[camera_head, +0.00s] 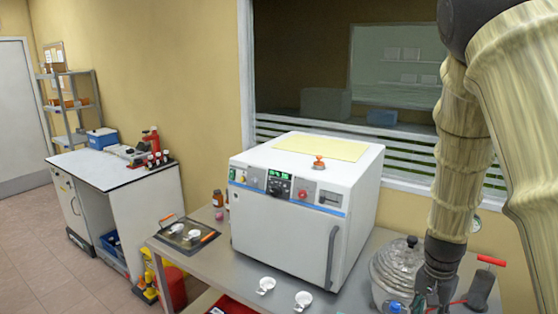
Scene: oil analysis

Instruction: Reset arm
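My arm, in a beige ribbed cover, comes in from the upper right of the head view and reaches down along the right side. The dark end of the arm with my gripper (428,297) is low at the right, close to the bottom edge. It is in front of or beside a round metal-lidded vessel (399,264); I cannot tell whether they touch. The fingers are small, dark and partly cut off, so their opening and any held thing are unclear.
A white box-shaped instrument (290,215) with its door shut stands on the grey table (215,262), left of my arm. Small white cups (303,300) lie in front of it. A red-handled tool (482,285) is right of my gripper.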

